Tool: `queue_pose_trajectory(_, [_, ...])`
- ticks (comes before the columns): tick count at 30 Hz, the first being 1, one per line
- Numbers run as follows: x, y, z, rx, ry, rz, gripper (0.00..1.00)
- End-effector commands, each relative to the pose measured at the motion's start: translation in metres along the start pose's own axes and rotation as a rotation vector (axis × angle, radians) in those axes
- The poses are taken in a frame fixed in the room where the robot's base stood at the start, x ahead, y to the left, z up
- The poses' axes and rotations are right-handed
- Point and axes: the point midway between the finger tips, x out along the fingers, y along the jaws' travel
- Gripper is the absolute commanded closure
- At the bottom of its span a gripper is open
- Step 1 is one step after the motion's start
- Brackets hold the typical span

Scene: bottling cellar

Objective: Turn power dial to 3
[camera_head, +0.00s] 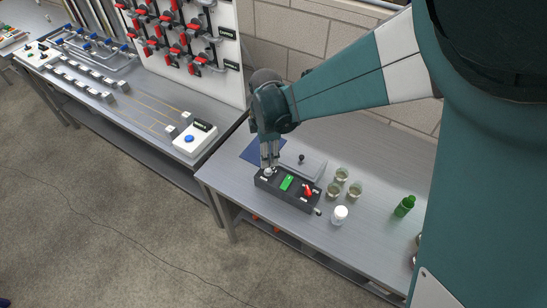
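A black control box (284,201) sits near the front left of the right-hand table. On its top are a pale round knob (267,173) at the left end, a green panel (287,183) in the middle and a red lever or switch (307,191) at the right. The pale knob looks like the dial, but its markings are too small to read. My gripper (269,164) points down right above or at this knob. Its fingertips partly cover the knob, and I cannot tell whether they touch or grip it.
Behind the box are a blue mat (251,152) and a grey plate with a black-knobbed lever (302,158). Several glass jars (341,175), a white bottle (340,215) and a green bottle (404,206) stand to the right. Another bench holds a white box with a blue button (195,138).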

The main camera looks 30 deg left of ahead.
Motion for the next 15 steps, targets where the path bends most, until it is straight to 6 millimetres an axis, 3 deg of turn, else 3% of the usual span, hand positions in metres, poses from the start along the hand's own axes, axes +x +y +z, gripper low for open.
queue_pose_trajectory(8, [0.013, 0.001, 0.000, 0.001, 0.000, 0.000, 0.69])
queue_pose_trajectory(15, [0.037, 0.001, 0.000, 0.001, 0.000, 0.000, 0.69])
